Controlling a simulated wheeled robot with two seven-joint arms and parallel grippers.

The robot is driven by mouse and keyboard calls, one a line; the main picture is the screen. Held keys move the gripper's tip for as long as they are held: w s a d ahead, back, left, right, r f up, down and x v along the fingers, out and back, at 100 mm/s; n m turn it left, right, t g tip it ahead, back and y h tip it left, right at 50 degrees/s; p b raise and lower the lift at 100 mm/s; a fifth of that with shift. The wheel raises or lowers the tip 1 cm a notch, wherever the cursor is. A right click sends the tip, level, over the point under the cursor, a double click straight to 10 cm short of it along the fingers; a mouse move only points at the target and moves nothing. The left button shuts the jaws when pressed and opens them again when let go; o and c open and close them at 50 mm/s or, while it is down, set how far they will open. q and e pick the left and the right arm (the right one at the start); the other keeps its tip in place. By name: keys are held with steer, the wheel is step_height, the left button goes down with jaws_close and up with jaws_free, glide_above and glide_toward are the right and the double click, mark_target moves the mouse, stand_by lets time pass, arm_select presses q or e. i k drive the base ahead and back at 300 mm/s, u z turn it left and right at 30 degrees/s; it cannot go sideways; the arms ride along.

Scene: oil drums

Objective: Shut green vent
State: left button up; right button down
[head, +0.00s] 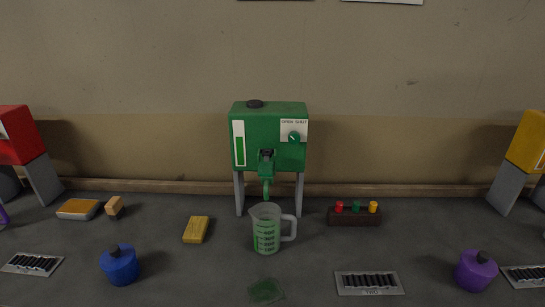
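The green drum (270,125) stands on grey legs at the middle back, in front of the wall. A white plate marked "OPEN SHUT" is at its upper right front, with a round green knob (294,137) on it. The knob has a pale pointer line, too small for me to read its setting surely. A dark cap (255,104) is on top of the drum. A green tap (267,170) with a spout hangs at the front. A clear measuring jug (266,236) with green marks stands below and in front of it. Neither of my grippers is in view.
A red drum (18,137) and a yellow drum (529,143) stand at the sides, partly cut off. Blue (120,267) and purple (475,271) lidded pots, a yellow block (196,230), a rack of coloured plugs (354,217) and a green cloth-like patch (265,291) lie around.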

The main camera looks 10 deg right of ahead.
mark_target(294, 137)
steer(key=k, duration=0.5)
steer(key=u, duration=1.4)
steer(key=i, duration=0.95)
steer(key=z, duration=2)
